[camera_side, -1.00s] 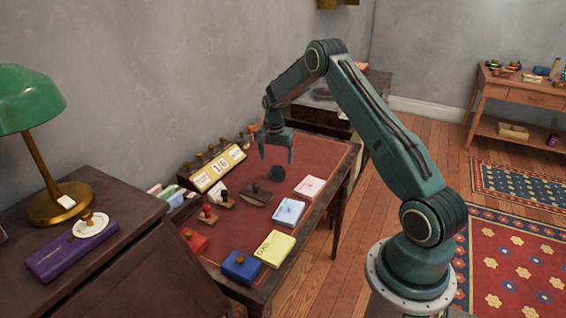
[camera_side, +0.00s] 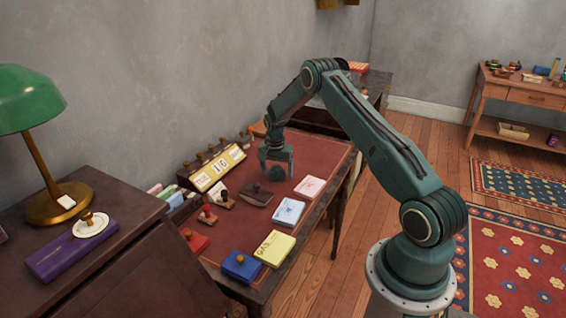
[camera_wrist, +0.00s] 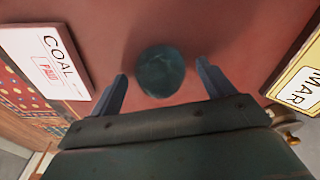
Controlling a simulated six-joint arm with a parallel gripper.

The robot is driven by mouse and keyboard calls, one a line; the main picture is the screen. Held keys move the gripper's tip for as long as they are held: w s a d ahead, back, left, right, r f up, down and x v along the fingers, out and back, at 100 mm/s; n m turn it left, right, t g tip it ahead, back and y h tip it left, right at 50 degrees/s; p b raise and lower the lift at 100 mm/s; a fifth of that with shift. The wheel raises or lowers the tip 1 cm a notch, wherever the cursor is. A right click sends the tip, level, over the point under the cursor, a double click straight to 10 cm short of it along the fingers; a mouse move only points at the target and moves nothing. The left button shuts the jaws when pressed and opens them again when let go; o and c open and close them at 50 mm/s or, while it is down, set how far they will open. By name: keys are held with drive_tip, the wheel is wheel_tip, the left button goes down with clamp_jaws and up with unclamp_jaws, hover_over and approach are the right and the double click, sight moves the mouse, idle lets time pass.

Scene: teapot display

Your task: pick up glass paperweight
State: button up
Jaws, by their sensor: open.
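The glass paperweight (camera_wrist: 160,71) is a dark teal, rounded piece on the red desk top in the wrist view. In the side view the paperweight (camera_side: 276,173) shows low between my gripper's fingers, partly hidden by them. My gripper (camera_side: 276,170) points down at the desk with its fingers apart. In the wrist view my gripper (camera_wrist: 161,82) has one finger on each side of the paperweight, with a gap visible on both sides. It holds nothing.
The desk (camera_side: 232,240) carries a date display (camera_side: 218,168), a brown blotter (camera_side: 258,195), several stamps and paper pads. A white pad marked COAL (camera_wrist: 55,62) lies left of the paperweight in the wrist view. The calendar's yellow edge (camera_wrist: 300,75) is at right.

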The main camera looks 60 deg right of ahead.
sight(277, 167)
drive_tip(key=shift+f, duration=0.15)
drive_tip(key=shift+c, duration=0.4)
drive_tip(key=c, duration=1.2)
wheel_tip(277, 167, up, 20)
drive_tip(key=shift+r, duration=0.1)
idle(0.5)
